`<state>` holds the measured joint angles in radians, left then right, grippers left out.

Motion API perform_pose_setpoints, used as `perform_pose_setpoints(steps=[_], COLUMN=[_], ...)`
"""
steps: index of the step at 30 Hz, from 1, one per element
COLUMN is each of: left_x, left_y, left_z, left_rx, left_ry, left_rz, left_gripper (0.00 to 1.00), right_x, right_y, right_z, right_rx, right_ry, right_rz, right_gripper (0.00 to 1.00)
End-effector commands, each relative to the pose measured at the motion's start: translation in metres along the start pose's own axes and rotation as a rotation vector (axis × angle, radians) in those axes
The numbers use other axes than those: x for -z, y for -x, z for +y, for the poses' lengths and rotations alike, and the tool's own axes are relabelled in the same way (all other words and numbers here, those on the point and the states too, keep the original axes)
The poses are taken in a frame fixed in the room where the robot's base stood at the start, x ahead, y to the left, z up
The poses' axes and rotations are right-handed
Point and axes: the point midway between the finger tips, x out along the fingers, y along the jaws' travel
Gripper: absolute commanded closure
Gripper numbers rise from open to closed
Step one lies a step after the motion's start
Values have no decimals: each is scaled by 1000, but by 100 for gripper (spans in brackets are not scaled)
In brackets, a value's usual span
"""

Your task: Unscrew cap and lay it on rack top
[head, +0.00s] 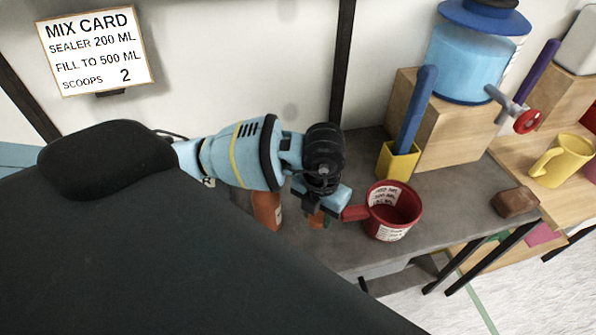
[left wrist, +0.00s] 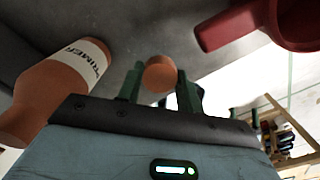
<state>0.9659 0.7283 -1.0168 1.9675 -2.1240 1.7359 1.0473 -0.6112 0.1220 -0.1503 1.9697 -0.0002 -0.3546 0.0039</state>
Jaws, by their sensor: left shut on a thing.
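My left gripper (head: 318,219) is above the grey bench, just right of the orange primer bottle (head: 267,209). In the left wrist view its green fingers (left wrist: 160,84) are shut on a round orange cap (left wrist: 160,73). The cap is apart from the labelled primer bottle (left wrist: 75,75), which is at the left of that view. Its mouth is not clear to see. In the head view the cap is mostly hidden by the gripper. I cannot make out the rack top for certain. My right gripper is not in view.
A red measuring cup (head: 392,212) stands close right of my left gripper, its handle pointing toward it. Behind are a yellow holder (head: 397,161) and a blue tank (head: 463,65) on a wooden block. A brown sponge-like block (head: 514,202) lies farther right.

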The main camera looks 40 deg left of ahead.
Motion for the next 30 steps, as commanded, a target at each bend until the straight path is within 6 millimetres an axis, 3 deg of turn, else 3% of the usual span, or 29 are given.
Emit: perform_pose_setpoints(steps=[6,12,23,30], left_x=[4,7,6,-25], left_y=[-8,-16,-19,-24], left_z=[3,6,9,32], left_rx=[3,3,2,0], left_ry=[457,744,855,857], left_rz=[-3,-5,-6,-4], left_gripper=[91,91,91,91], right_x=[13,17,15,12], right_y=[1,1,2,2], right_z=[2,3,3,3], right_rx=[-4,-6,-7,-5], right_ry=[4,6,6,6], right_rz=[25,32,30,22], right_gripper=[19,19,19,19])
